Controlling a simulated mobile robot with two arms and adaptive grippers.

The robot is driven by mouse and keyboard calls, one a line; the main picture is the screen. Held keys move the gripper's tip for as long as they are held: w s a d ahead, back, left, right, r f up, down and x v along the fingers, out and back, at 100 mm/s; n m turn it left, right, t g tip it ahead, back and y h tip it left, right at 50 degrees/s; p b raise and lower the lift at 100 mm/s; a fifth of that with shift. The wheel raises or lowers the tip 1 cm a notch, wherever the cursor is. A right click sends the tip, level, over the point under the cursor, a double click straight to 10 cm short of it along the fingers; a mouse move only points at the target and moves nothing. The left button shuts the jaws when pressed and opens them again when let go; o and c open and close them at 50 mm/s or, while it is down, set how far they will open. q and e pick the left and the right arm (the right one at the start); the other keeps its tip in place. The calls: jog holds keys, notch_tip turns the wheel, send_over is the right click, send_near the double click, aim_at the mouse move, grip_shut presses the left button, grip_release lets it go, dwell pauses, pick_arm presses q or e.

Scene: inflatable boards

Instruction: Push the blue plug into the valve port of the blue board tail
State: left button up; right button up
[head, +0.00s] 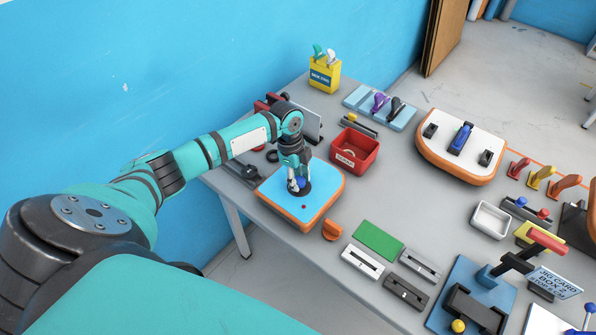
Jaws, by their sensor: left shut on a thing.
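The blue board tail (284,206), a light blue pad with an orange edge, lies near the left side of the table. A dark round valve port (307,189) sits on its top. My left gripper (298,185) points down over the port and is shut on the blue plug (301,182). The plug is at or just above the port; I cannot tell how deep it sits, as the fingers partly cover it. My right gripper is not in view.
A red bin (355,150) stands behind the board tail. A white-topped board tail (480,149) with dark fittings is further right. An orange piece (332,230) lies close to the blue board's right corner. A green mat (379,240) and slotted blocks lie in front.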

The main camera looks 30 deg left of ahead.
pick_arm(q)
jog(key=shift+f, duration=0.25)
jog(key=o, duration=0.9)
jog(key=r, duration=0.4)
jog(key=a+r, duration=0.1)
jog(key=r, duration=0.6)
jog(key=shift+s+a+r, duration=0.1)
jog(key=shift+a+r, duration=0.3)
